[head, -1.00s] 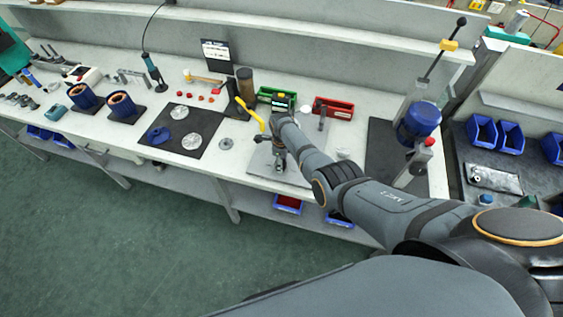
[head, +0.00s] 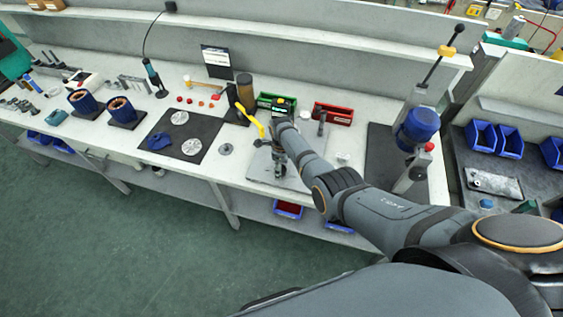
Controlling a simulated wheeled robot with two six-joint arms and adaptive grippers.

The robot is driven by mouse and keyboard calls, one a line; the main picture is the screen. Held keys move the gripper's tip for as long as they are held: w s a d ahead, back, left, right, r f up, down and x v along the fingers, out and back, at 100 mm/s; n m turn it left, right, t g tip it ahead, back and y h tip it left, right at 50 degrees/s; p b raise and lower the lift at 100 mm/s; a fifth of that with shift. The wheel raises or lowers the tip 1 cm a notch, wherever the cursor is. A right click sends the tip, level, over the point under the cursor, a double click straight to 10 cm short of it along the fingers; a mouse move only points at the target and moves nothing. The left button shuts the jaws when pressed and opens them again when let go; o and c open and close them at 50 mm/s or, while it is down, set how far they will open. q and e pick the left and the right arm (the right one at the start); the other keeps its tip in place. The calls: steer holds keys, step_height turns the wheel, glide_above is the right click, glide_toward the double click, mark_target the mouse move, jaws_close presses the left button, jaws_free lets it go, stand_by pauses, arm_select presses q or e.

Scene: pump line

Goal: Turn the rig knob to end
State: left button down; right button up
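The rig stands on a grey base plate (head: 256,167) near the middle of the bench. It has a yellow lever (head: 249,119) at its left and a small dark display (head: 283,104) with lit green text behind my wrist. My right arm comes in from the right, and my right gripper (head: 279,168) points down over the plate at the rig. The gripper is small and dark here, so I cannot tell whether its fingers are open or shut. The rig knob cannot be made out; my wrist and gripper cover that part. My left gripper is not in view.
A green bin (head: 264,100) and a red bin (head: 333,113) stand behind the rig. A blue-bodied press (head: 417,126) is at the right. A dark mat (head: 212,131) with metal discs lies left of the plate. My forearm crosses the bench's front edge.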

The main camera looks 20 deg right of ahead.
step_height(320, 180, up, 12)
steer(key=shift+f, duration=0.15)
stand_by(0.5)
